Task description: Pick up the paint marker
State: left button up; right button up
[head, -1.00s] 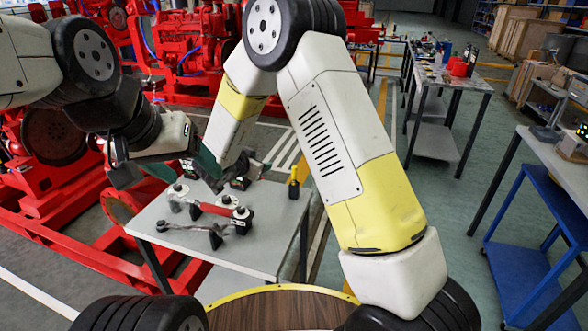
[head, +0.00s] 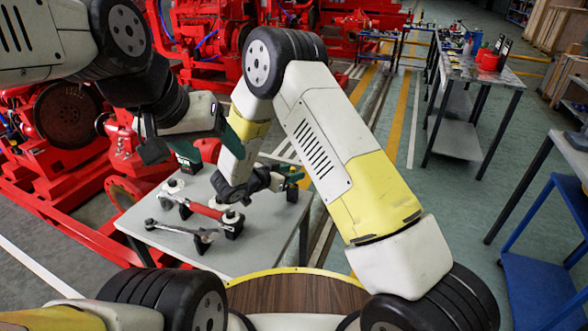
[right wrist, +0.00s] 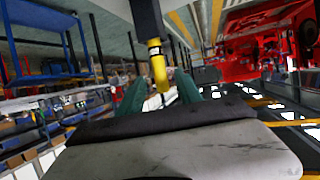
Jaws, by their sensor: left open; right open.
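The paint marker, a yellow cylinder (right wrist: 158,68), shows in the right wrist view, with a black block-like holder (right wrist: 148,18) at its upper end in that picture. My right gripper (right wrist: 158,95) is open, with green fingers on either side of the marker's line; contact cannot be told. In the head view my right gripper (head: 286,177) is at the table's far right corner and hides the marker; a black block (head: 292,194) shows just below it. My left gripper (head: 172,155) is open and empty above the table's far left part.
The grey table (head: 262,245) also holds a wrench (head: 178,230) and a red-handled tool (head: 203,209) on small black supports. Red engines (head: 205,40) stand behind and to the left. A workbench (head: 460,75) stands at the back right, with open floor between.

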jog(key=x, duration=0.4)
jog(key=shift+w+f, duration=0.15)
jog(key=shift+f, duration=0.1)
jog(key=shift+a, duration=0.1)
grip_shut()
notch_tip(320, 180, up, 10)
dwell(0.3)
